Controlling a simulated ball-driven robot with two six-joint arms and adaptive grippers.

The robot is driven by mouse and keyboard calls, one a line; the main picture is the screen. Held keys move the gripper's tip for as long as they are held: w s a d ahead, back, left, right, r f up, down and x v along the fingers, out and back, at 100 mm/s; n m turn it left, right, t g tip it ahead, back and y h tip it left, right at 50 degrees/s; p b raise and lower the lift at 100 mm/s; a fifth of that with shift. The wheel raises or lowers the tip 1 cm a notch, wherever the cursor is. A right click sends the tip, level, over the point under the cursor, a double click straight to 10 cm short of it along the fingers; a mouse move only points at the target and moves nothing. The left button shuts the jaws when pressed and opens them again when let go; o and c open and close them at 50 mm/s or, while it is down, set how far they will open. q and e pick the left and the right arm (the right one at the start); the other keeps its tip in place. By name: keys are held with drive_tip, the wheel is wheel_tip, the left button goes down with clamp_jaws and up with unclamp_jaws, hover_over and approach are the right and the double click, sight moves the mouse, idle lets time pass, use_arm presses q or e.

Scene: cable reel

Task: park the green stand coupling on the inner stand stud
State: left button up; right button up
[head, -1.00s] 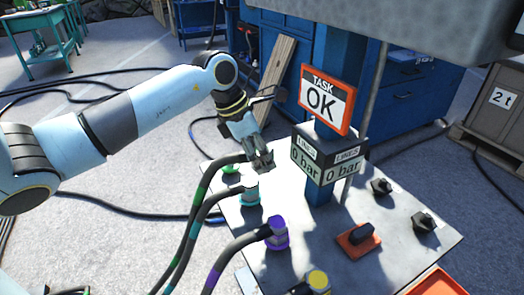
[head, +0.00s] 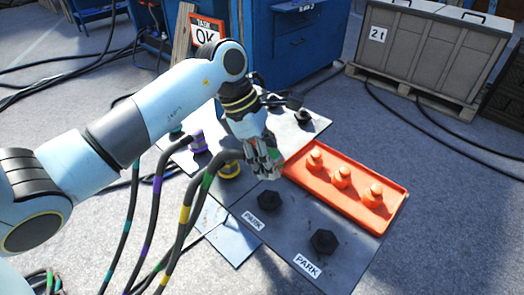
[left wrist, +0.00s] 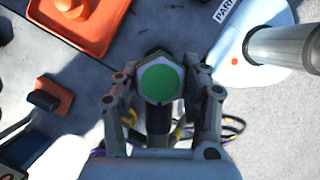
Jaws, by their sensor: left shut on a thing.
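My left gripper (head: 266,168) is shut on the green stand coupling, which shows end-on with a green face in the left wrist view (left wrist: 160,82). In the head view the fingers mostly hide the coupling, and its green-banded hose (head: 207,180) trails off to the lower left. Two dark studs stand on the grey plate beside PARK labels: one (head: 268,201) just below the gripper, the other (head: 323,242) farther right and nearer. The coupling appears above the plate, apart from both studs. My right gripper is not in view.
An orange tray (head: 393,212) with three orange caps lies right of the gripper. Yellow (head: 230,169) and purple (head: 198,140) couplings with hoses stand to the left. The TASK OK sign (head: 207,30) is behind the arm. Grey floor lies right of the plate.

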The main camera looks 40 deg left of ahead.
sight(272, 194)
use_arm(q)
drive_tip(key=shift+w+f, duration=0.1)
drive_tip(key=shift+f, duration=0.25)
drive_tip(key=shift+f+b, duration=0.4)
drive_tip(key=shift+b, duration=0.1)
wheel_tip(272, 194, down, 6)
drive_tip(key=b, duration=0.4)
drive_tip(key=shift+f, duration=0.1)
drive_tip(key=shift+f+b, duration=0.55)
drive_tip(key=shift+b, duration=0.15)
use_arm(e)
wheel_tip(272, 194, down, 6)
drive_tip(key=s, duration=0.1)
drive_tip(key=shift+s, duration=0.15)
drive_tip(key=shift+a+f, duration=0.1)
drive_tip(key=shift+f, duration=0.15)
use_arm(q)
drive_tip(key=shift+f+b, duration=0.45)
drive_tip(key=shift+b, duration=0.1)
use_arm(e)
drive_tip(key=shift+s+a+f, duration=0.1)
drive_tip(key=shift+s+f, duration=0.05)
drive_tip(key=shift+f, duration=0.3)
use_arm(q)
drive_tip(key=o, duration=1.4)
